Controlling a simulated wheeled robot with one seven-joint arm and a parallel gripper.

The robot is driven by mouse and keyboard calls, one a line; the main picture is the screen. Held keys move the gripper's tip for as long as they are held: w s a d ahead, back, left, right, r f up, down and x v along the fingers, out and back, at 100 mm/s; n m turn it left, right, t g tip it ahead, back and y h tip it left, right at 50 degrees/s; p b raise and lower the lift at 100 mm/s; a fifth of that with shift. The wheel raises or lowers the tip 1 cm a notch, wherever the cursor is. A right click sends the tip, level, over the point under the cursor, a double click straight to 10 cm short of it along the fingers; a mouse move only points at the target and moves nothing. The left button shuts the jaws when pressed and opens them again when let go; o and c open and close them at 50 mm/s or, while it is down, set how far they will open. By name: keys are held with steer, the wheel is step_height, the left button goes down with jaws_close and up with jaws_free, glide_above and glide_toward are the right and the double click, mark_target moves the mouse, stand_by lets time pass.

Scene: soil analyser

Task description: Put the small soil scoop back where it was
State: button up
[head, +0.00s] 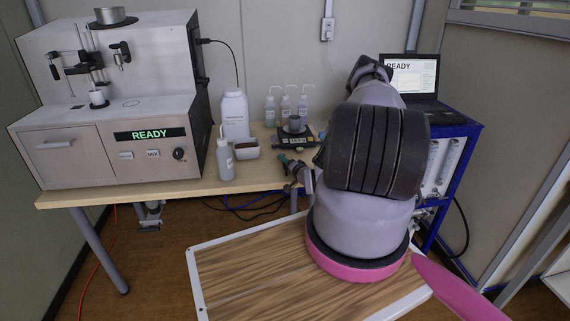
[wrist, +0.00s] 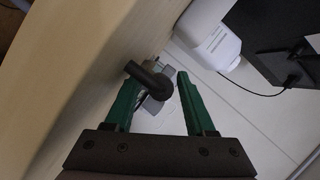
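My gripper (wrist: 156,78) has two green fingers spread apart in the wrist view. A dark, round-ended rod with a grey part beyond it (wrist: 152,80) shows between the fingers. It may be the small soil scoop, but I cannot tell for sure. Its end is near the left fingertip, and I see no finger closed on it. In the head view my gripper (head: 290,165) is at the table's front edge, right of the white tub (head: 246,153), partly hidden by my arm. I cannot make out the scoop in the head view.
The soil analyser (head: 65,150) stands on the left of the table (head: 180,189). A wash bottle (head: 225,162) and a white jug (head: 234,115) stand left of the tub. A balance (head: 285,140) with a grey cup (head: 295,124) and several small bottles are behind my gripper.

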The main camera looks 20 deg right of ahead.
steer(key=shift+s, duration=0.1)
steer(key=a+v, duration=0.1)
steer(key=v, duration=1)
steer(key=w+d+r+n+g, duration=0.2)
steer(key=w+r, duration=0.1)
steer(key=r, duration=0.4)
steer(key=w+d+r+n+g, duration=0.2)
steer(key=w+r+n, duration=0.1)
steer(key=r, duration=0.4)
steer(key=s+a+r+n+g+h, duration=0.1)
steer(key=s+a+r, duration=0.1)
steer(key=r, duration=0.8)
steer(key=s+a+r+g+h, duration=0.1)
steer(key=a+r+g, duration=0.15)
steer(key=r, duration=0.75)
steer(key=s+a+r, duration=0.9)
steer(key=s+r, duration=0.3)
steer(key=r, duration=0.2)
steer(key=s+a+r+y, duration=0.1)
steer(key=s+a, duration=0.3)
steer(key=s, duration=0.4)
steer(key=s+a+r+n+g+y, duration=0.1)
steer(key=s+a+r, duration=0.3)
steer(key=s, duration=0.5)
steer(key=shift+a+y, duration=0.25)
steer(key=shift+y, duration=0.45)
